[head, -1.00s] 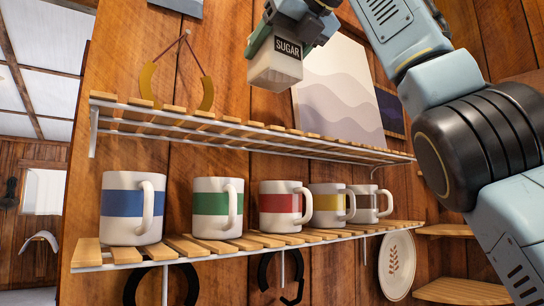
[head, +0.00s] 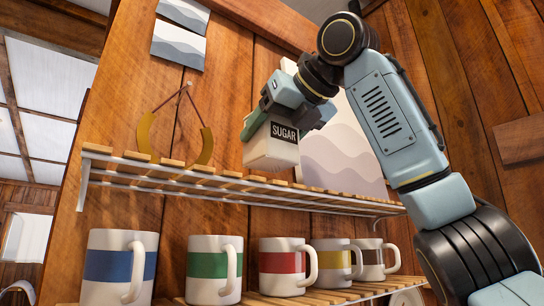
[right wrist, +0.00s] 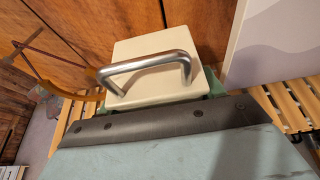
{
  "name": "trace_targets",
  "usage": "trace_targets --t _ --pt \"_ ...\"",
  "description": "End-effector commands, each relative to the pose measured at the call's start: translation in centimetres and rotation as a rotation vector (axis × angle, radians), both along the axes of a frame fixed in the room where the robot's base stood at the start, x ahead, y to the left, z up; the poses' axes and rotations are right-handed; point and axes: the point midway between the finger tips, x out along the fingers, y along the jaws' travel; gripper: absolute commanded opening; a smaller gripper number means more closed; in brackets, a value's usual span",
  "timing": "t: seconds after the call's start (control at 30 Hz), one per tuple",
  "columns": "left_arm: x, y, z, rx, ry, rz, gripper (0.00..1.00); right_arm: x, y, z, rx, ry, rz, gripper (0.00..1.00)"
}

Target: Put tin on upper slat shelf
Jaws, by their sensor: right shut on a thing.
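The cream tin labelled SUGAR (head: 272,153) is in my right gripper (head: 284,121). The gripper is shut on it, with a green finger on the tin's left side. The tin looks upright, at the upper slat shelf (head: 235,180); its base shows close to the slats, and I cannot tell if it touches them. In the right wrist view the tin's lid (right wrist: 132,58) shows from above with a silver bar handle, and shelf slats (right wrist: 290,103) lie to the right. My left gripper is not in view.
A yellow horseshoe-shaped hanging (head: 146,132) is left of the tin on the wall. A pale wavy picture (head: 340,155) stands right behind the tin. Several striped mugs, including a blue one (head: 105,268), stand on the lower shelf. The upper shelf's left part (head: 125,158) is bare.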

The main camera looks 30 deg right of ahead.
Motion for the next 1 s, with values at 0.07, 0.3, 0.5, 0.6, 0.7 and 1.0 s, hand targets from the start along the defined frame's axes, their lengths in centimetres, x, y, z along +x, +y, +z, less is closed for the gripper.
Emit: trace_targets --t 0.07,0.3,0.5,0.6,0.7,1.0 --pt "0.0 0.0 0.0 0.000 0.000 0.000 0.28 -0.1 0.0 -0.1 0.002 -0.005 0.001 0.03" --pt "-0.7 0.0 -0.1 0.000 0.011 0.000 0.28 0.0 0.0 -2.1 -0.001 -0.003 0.003 0.03" --pt "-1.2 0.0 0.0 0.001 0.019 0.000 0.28 -0.1 0.0 -3.7 0.001 -0.005 0.001 0.03" --pt "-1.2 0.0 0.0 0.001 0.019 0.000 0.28 -0.1 0.0 -3.9 0.002 -0.005 0.001 0.03" --pt "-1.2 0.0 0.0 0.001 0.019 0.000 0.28 -0.1 0.0 -3.9 0.002 -0.005 0.001 0.03" --pt "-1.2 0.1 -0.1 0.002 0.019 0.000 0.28 0.0 0.0 -4.3 -0.001 0.000 0.001 0.74"
